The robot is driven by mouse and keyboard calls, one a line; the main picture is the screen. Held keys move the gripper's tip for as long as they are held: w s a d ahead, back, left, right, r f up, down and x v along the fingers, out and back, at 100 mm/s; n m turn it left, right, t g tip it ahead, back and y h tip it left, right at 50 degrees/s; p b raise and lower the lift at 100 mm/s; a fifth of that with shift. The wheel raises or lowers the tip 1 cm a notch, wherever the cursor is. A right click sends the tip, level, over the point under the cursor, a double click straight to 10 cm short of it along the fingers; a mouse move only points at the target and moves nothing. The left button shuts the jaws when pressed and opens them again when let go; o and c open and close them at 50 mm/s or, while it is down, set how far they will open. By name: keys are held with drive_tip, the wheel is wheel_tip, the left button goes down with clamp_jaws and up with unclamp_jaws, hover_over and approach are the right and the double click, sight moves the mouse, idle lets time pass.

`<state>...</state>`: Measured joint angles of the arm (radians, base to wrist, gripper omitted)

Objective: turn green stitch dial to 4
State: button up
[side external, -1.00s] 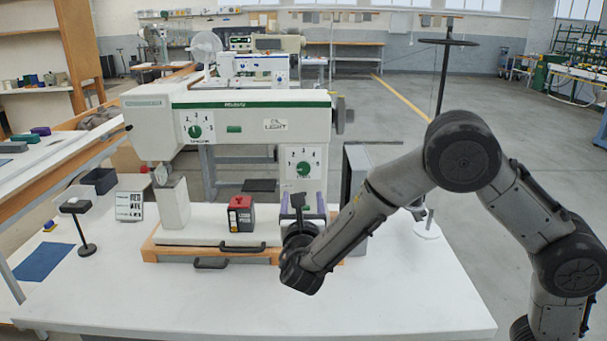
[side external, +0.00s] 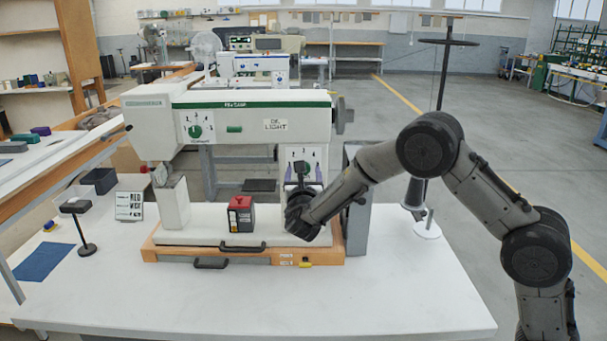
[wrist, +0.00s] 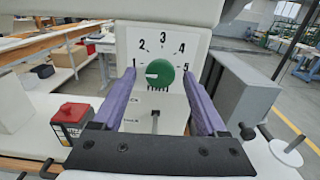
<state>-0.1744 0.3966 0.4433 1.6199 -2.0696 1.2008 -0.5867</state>
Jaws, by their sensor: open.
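The green stitch dial (wrist: 160,73) sits on a white plate with numbers 1 to 5 on the post of the sewing machine (side external: 230,120). Its white mark points left, close to the 1. The 4 is at the upper right of the dial. My gripper (wrist: 158,80) is open, with one purple finger to the left and one to the right of the dial in the wrist view. I cannot tell whether the fingertips reach its depth. In the side view my gripper (side external: 301,172) is in front of the plate and hides most of the dial.
A second green dial (side external: 195,131) is on the machine's head at the left. A red and black box (side external: 241,214) stands on the machine bed, left of my gripper. A grey box (wrist: 244,95) stands right of the post. The white table front is clear.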

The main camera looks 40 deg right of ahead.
clamp_jaws()
idle(0.3)
drive_tip(key=shift+m, duration=0.4)
drive_tip(key=m, duration=1.2)
drive_tip(key=shift+a+m, duration=0.1)
drive_tip(key=shift+m, duration=0.3)
drive_tip(key=m, duration=0.6)
drive_tip(key=shift+r, duration=0.1)
drive_tip(key=m, duration=0.7)
